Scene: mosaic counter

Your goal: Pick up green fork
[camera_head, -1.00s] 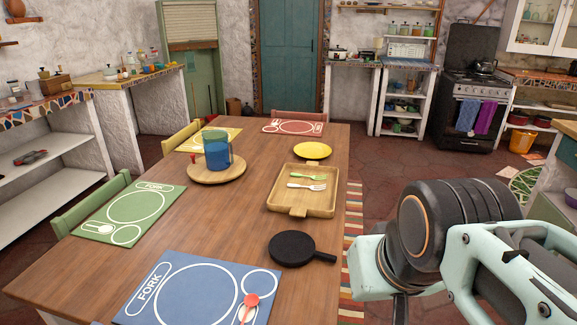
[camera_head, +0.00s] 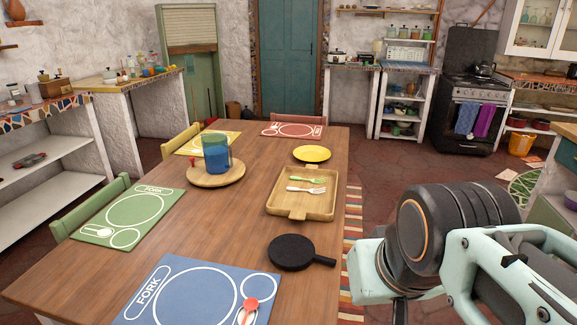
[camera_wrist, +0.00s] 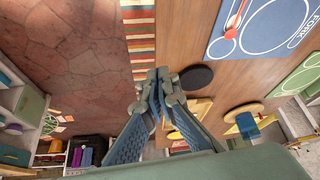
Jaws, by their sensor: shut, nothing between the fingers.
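The green fork (camera_head: 306,180) lies flat in a wooden tray (camera_head: 301,213) on the right side of the table in the head view. A white fork (camera_head: 306,189) lies beside it, nearer to me. My gripper (camera_wrist: 159,80) is shut and empty in the wrist view. It is in the air off the table's right side, apart from the tray. The wrist view looks upside down. There the tray (camera_wrist: 203,107) shows partly behind a finger, and I cannot make out the green fork. In the head view my wrist fills the lower right and the fingertips do not show clearly.
A black pan (camera_head: 290,252) sits in front of the tray, and a yellow plate (camera_head: 312,153) behind it. A blue cup (camera_head: 216,155) stands on a round board (camera_head: 215,174). Blue (camera_head: 195,294) and green (camera_head: 134,209) placemats lie left. A striped rug (camera_head: 354,225) lies beside the table.

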